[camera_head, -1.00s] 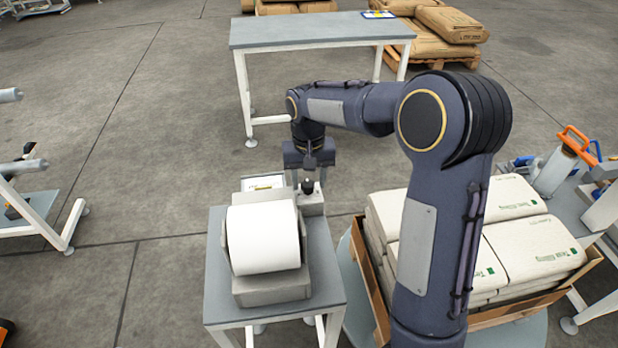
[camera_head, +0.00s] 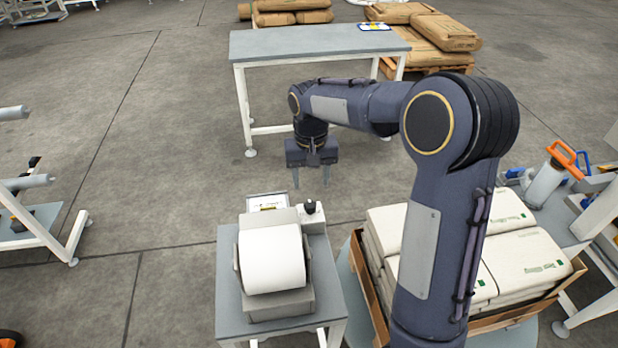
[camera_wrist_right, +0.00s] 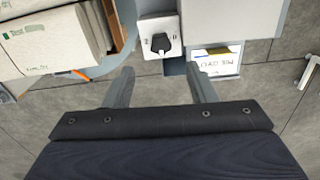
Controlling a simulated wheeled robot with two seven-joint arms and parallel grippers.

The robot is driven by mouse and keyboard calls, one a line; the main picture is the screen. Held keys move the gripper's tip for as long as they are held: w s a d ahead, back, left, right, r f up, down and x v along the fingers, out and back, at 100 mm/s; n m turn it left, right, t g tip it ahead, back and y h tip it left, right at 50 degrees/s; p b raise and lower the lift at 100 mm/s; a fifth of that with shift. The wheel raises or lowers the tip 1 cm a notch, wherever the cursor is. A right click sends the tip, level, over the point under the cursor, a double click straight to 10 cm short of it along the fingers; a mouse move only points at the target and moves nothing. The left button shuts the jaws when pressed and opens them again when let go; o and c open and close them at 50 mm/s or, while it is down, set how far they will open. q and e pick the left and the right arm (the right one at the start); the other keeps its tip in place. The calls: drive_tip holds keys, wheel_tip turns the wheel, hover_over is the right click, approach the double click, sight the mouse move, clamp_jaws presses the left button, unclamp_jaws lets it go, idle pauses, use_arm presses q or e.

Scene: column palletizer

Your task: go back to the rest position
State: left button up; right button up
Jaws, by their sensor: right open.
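My right gripper (camera_head: 311,178) hangs pointing down above the floor, just beyond the far end of the small table with the white roll. Its two fingers are apart with nothing between them; they also show in the right wrist view (camera_wrist_right: 160,90). A grey box with a black knob (camera_head: 311,209) stands below and nearer, apart from the fingers, and shows in the right wrist view (camera_wrist_right: 159,40). My left gripper is not in view.
A white roll (camera_head: 271,260) sits in a grey holder on the small table (camera_head: 229,290). A crate of white bags (camera_head: 515,255) stands right of it.

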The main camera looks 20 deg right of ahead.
idle(0.3)
drive_tip(key=s+a+r+t+y, duration=0.1)
drive_tip(key=s+t, duration=0.1)
drive_tip(key=s, duration=0.6)
drive_tip(key=s+a+r+n+t+y, duration=0.1)
drive_tip(key=s, duration=0.8)
drive_tip(key=s+a+r+t+y, duration=0.1)
drive_tip(key=s+a+r+t, duration=0.1)
drive_tip(key=s, duration=0.7)
drive_tip(key=shift+n+t+y, duration=0.3)
drive_tip(key=shift+n+y, duration=0.1)
